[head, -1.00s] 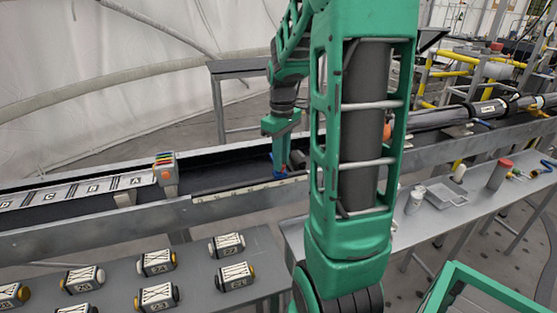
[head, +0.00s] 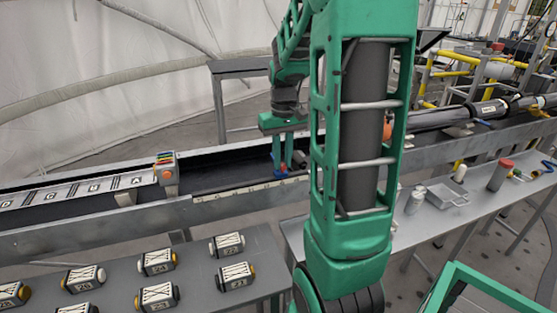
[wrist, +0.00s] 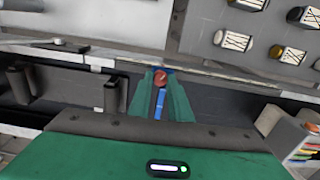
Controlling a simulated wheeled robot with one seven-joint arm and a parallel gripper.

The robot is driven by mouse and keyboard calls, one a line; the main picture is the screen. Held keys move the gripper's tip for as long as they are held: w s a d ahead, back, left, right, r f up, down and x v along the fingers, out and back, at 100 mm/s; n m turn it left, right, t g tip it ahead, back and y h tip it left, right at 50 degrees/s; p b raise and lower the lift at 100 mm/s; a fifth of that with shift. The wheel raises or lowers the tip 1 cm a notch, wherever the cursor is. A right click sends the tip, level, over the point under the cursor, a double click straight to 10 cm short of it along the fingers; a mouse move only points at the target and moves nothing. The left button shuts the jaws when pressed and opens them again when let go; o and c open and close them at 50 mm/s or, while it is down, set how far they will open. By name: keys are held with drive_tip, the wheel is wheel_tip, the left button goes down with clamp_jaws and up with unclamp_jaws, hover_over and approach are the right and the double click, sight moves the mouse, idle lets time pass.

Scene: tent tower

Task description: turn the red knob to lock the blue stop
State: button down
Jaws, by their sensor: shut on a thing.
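The red knob (wrist: 160,77) shows between my fingertips in the wrist view, and a small part of it shows in the head view (head: 284,170). The blue stop (wrist: 160,104) is a narrow blue bar next to it, between my fingers in the picture. In the head view the stop (head: 276,163) sits at the rail of the long grey trough. My gripper (head: 283,161) points down there, shut on the red knob, one finger on each side. The fingers hide the knob's sides, and I cannot tell its locked state.
The trough's front wall (head: 90,236) runs across the view. Several labelled blocks lie on the front table (head: 205,292). A bottle (head: 415,200) and small tray stand on the right bench.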

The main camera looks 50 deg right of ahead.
sight(282, 164)
drive_tip(key=shift+m, duration=0.6)
drive_tip(key=c, duration=1.6)
unclamp_jaws()
drive_tip(key=shift+c, duration=0.2)
drive_tip(key=shift+r, duration=0.1)
wheel_tip(282, 164, up, 10)
drive_tip(key=shift+r, duration=0.25)
drive_tip(key=shift+w, duration=0.1)
